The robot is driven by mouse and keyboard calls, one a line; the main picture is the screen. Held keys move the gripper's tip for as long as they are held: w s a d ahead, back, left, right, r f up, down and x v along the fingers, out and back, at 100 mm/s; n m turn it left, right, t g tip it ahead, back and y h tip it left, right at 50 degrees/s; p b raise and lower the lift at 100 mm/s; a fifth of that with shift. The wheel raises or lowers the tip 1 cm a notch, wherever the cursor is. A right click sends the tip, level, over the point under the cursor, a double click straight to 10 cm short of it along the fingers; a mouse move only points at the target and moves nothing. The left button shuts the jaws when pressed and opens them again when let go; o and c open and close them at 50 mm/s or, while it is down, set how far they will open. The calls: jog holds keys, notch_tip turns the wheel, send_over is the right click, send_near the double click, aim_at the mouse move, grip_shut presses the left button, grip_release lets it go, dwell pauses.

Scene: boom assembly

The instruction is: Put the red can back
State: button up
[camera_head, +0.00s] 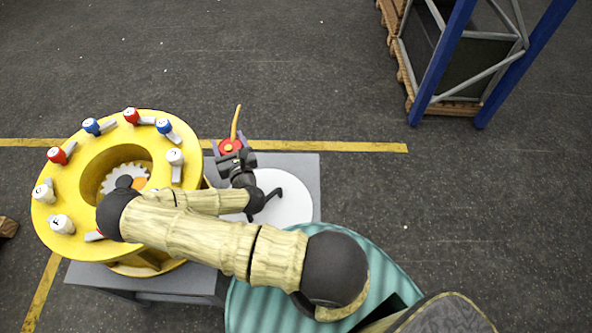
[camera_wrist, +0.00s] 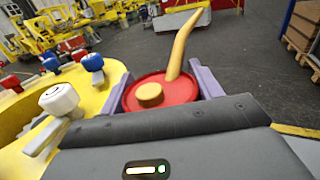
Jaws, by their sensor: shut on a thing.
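A red can (camera_wrist: 165,92) with a yellow knob and a curved yellow spout on top is held between the purple fingers of my gripper (camera_wrist: 160,95). In the head view, the red can (camera_head: 230,146) and my gripper (camera_head: 231,149) are just right of the yellow ring (camera_head: 50,222), above the grey table. My gripper is shut on the can. The lower part of the can is hidden by my gripper body in the wrist view.
The yellow ring carries several red, blue and white handled pieces (camera_head: 131,116). A white round plate (camera_head: 290,205) sits on the grey table (camera_head: 306,166). A teal striped round surface (camera_head: 370,268) lies at the bottom. A blue-posted rack (camera_head: 442,62) stands at the upper right.

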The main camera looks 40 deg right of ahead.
jog(key=s+d+m+g+h+b, duration=0.4)
jog(key=d+m+g+h, duration=0.3)
jog(key=d+m+g, duration=0.1)
jog(key=s+d+m+g+h+b, duration=0.3)
jog(key=d+m+g+h, duration=0.4)
jog(key=d+g, duration=0.3)
jog(key=s+d+m, duration=0.1)
jog(key=d, duration=0.1)
jog(key=shift+d+r+g+h+b, duration=0.2)
jog(key=shift+d+g+h+b, duration=0.15)
jog(key=shift+g+h+b, duration=0.05)
jog(key=shift+s, duration=0.1)
notch_tip(320, 180, down, 6)
jog(key=shift+f+p, duration=0.15)
jog(key=shift+p, duration=0.3)
